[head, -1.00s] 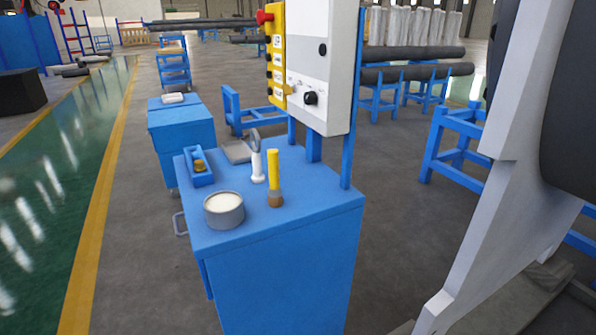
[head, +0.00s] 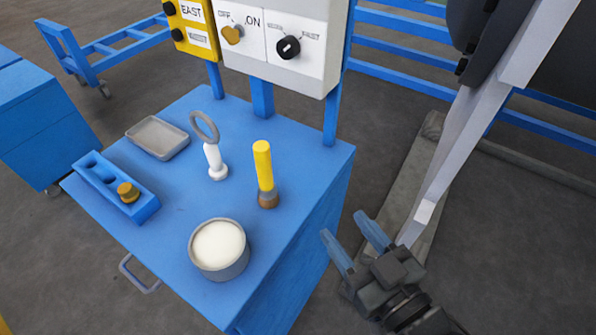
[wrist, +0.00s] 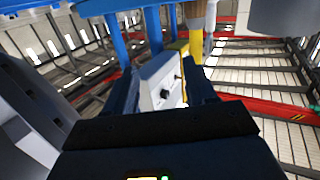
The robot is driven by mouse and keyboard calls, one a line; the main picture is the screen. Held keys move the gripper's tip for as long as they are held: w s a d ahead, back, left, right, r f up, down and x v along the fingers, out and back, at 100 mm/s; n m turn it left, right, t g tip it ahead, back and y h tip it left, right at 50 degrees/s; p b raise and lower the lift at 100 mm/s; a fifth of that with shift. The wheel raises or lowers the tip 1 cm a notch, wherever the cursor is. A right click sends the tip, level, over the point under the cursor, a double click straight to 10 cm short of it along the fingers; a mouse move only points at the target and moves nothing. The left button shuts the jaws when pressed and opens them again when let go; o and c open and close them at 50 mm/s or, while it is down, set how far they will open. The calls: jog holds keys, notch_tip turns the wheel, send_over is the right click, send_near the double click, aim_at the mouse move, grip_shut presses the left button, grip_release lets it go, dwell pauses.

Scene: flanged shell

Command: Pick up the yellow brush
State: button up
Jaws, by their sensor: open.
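The yellow brush (head: 263,167) stands upright on its brown bristle end on the blue cabinet top (head: 228,115), near its right side. My gripper (head: 342,224) is open and empty, with two blue fingers, off the cabinet's right side and apart from the brush. In the wrist view the scene looks upside down. The brush (wrist: 196,42) shows there at the top, partly cut off by the frame edge, beyond my fingers (wrist: 162,92).
A round tin with white contents (head: 219,247), a white magnifier-like tool (head: 214,155), a grey tray (head: 157,137) and a blue holder (head: 100,180) share the top. A control box (head: 283,42) stands behind. A grey upright frame (head: 470,130) is at right.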

aim_at(267, 167)
jog(key=w+a+r, duration=0.1)
jog(key=w+a, duration=0.1)
jog(key=a, duration=0.1)
jog(key=w+a+r+y+p, duration=0.1)
jog(key=w+a+r, duration=0.1)
jog(key=w+a, duration=0.1)
jog(key=w+a+r+n+y, duration=0.1)
jog(key=w+a+r, duration=0.1)
jog(key=w+a, duration=0.1)
jog(key=shift+w+a, duration=0.15)
jog(key=shift+a, duration=0.7)
jog(key=p+x, duration=0.1)
jog(key=x, duration=0.4)
jog(key=shift+w+a+p, duration=0.15)
jog(key=shift+w+p, duration=0.15)
grip_shut()
